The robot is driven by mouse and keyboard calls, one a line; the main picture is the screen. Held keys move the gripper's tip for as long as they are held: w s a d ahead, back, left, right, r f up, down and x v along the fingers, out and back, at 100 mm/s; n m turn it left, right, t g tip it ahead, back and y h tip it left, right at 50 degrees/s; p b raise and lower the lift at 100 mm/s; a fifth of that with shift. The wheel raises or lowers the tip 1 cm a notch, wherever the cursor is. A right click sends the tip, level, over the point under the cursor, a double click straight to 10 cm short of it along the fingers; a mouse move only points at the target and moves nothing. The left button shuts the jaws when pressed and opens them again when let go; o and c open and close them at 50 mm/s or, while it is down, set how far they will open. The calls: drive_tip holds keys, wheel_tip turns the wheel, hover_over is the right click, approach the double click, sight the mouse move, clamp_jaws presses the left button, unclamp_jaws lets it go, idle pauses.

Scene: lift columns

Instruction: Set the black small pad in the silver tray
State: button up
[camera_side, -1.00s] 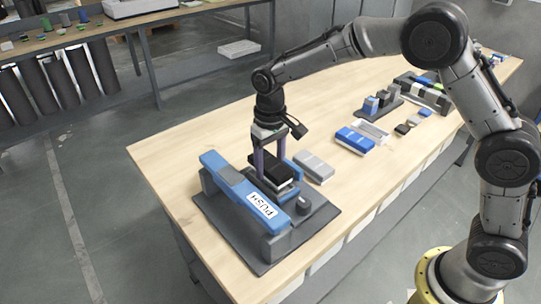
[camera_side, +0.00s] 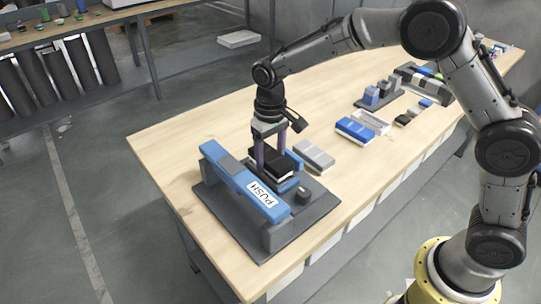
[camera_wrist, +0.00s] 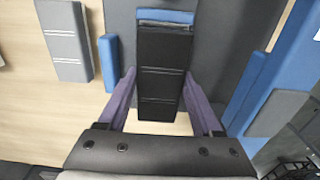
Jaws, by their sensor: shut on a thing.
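My gripper (camera_side: 270,155) is shut on a black block (camera_wrist: 163,75), with one purple finger along each long side. In the side view the block (camera_side: 268,158) has a pale lower layer and sits at the grey fixture; I cannot tell whether it is lifted clear. A small black pad (camera_side: 402,120) lies apart on the table, at the near end of a short row of pads. The open silver tray (camera_side: 374,119) lies left of that row and looks empty. My gripper is well to the left of both.
The fixture (camera_side: 282,235) carries a raised blue bar marked PUSH (camera_side: 238,182) close beside my gripper. A closed grey box (camera_side: 313,157) and a blue box (camera_side: 356,131) lie right of it. Racks with blocks stand at the back right. The table's left rear is clear.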

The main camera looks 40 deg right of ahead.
drive_tip(key=shift+f, duration=0.45)
idle(1.3)
drive_tip(key=o, duration=1.5)
drive_tip(key=shift+c, duration=0.2)
drive_tip(key=shift+r, duration=3.75)
